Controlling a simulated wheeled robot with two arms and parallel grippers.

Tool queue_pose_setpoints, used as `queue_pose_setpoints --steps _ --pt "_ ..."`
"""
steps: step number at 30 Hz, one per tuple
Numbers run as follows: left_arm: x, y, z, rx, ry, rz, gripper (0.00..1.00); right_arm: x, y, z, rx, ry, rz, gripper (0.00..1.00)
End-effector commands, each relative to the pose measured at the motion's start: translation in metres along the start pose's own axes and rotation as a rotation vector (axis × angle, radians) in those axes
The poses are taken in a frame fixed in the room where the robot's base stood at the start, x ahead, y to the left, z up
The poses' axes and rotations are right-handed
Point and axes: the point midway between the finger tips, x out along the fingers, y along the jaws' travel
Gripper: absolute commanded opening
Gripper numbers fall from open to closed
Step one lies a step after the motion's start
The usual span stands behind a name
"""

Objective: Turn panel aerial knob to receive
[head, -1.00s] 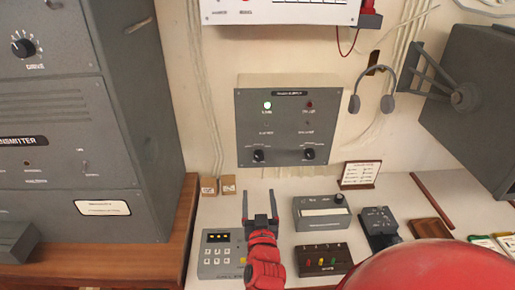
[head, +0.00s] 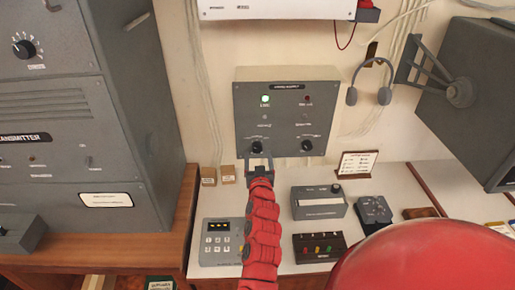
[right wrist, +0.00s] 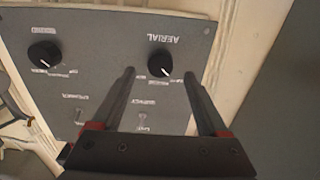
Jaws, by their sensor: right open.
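The grey panel (head: 285,103) is fixed to the wall in the middle of the head view. Its black aerial knob (head: 256,147) is the lower left one there. In the right wrist view, which is upside down, the aerial knob (right wrist: 159,61) lies under the word AERIAL, with a white pointer mark toward the lower right. The small position labels are too blurred to read surely. My right gripper (head: 259,161) is open just below the knob. In the wrist view its fingertips (right wrist: 160,74) lie to either side of the knob, apparently without touching it. My left gripper is not in view.
Below, the white desk holds a keypad box (head: 221,241), a grey device (head: 319,203) and a box with coloured buttons (head: 319,247). A headset (head: 370,82) hangs to the right.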

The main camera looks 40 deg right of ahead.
Motion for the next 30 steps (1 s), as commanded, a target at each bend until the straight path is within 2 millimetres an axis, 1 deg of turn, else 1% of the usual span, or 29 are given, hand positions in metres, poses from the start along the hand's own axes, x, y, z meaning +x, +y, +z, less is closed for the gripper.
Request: queue_pose_setpoints --steps 1,3,9,20,21,26,30 --pt "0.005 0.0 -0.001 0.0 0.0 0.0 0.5 0.007 0.0 -0.002 -0.001 -0.002 0.0 0.77" --pt "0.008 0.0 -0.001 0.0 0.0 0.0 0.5 0.014 0.0 -0.002 0.0 -0.001 0.0 0.77" --pt "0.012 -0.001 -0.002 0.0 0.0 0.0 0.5 0.027 0.0 -0.001 -0.001 -0.001 -0.001 0.77" --pt "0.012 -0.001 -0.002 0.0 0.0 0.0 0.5 0.03 0.0 0.0 0.0 0.0 0.0 0.77" --pt "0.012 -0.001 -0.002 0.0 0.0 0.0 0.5 0.03 0.0 0.0 -0.001 0.001 0.0 0.7" --pt "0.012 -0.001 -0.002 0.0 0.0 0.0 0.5 0.03 -0.001 0.0 -0.001 0.0 -0.001 0.41" --pt "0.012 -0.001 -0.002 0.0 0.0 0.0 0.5 0.03 -0.001 0.0 -0.001 0.0 0.0 0.16"
